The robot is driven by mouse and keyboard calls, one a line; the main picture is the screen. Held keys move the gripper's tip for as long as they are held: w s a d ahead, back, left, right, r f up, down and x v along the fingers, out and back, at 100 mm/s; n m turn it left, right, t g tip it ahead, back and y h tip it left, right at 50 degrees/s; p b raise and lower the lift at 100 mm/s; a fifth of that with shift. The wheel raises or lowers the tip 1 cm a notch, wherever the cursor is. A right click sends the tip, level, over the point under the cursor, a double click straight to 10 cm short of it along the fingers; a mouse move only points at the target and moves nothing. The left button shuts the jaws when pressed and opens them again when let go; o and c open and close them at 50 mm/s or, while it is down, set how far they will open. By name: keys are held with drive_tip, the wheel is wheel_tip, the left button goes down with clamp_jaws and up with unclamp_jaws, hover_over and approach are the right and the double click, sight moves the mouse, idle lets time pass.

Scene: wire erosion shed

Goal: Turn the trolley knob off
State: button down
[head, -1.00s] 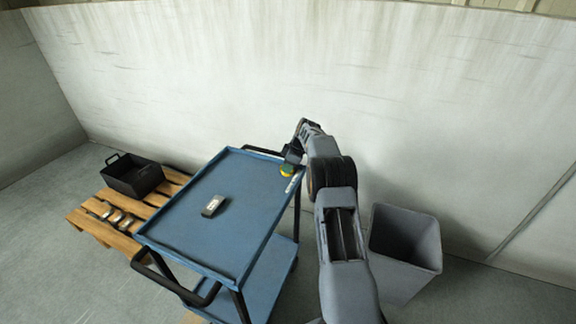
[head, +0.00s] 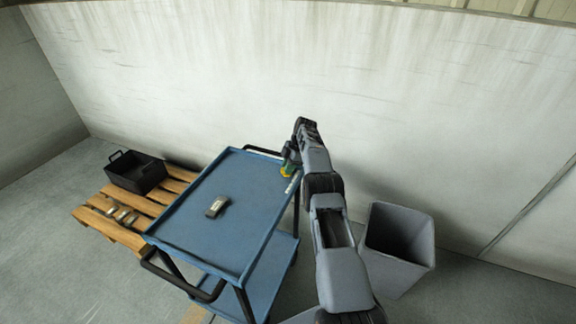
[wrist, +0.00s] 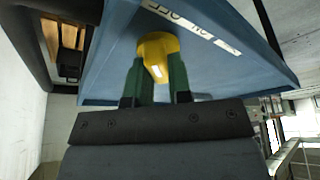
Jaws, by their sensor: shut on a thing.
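The blue trolley (head: 215,240) stands left of my arm in the head view. Its yellow knob (wrist: 157,50) sits on the blue panel in the wrist view, beside a white label strip (wrist: 202,27) with dark lettering, partly cut off by the frame. My gripper (wrist: 156,72) has its two green fingers on either side of the knob, closed on it. In the head view my gripper (head: 288,167) is at the trolley's far right corner, small and partly hidden by my arm. The knob's exact setting cannot be read.
A small device (head: 216,207) lies on the trolley's top. A wooden pallet (head: 150,206) with a black crate (head: 135,173) and several small items stands to the left. A grey bin (head: 398,248) stands right of my arm. A pale wall runs behind.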

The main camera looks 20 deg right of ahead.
idle(0.5)
drive_tip(key=c, duration=1)
unclamp_jaws()
drive_tip(key=shift+c, duration=0.2)
drive_tip(key=shift+r, duration=0.1)
wheel_tip(320, 180, up, 3)
drive_tip(key=shift+r+p, duration=0.2)
drive_tip(key=shift+p, duration=0.15)
drive_tip(key=shift+s+f+b, duration=0.15)
drive_tip(key=shift+s+b, duration=0.05)
drive_tip(key=shift+b, duration=0.75)
drive_tip(key=shift+s+a+r+b, duration=0.1)
drive_tip(key=shift+s+r+b, duration=0.4)
drive_tip(key=shift+b, duration=0.6)
drive_tip(key=s+a+r+b, duration=0.1)
drive_tip(key=s+a+r, duration=0.1)
drive_tip(key=s+r, duration=0.6)
drive_tip(key=s, duration=0.4)
drive_tip(key=shift+s+a+r+b, duration=0.2)
drive_tip(key=shift+a+r+b, duration=0.1)
drive_tip(key=shift+r, duration=0.05)
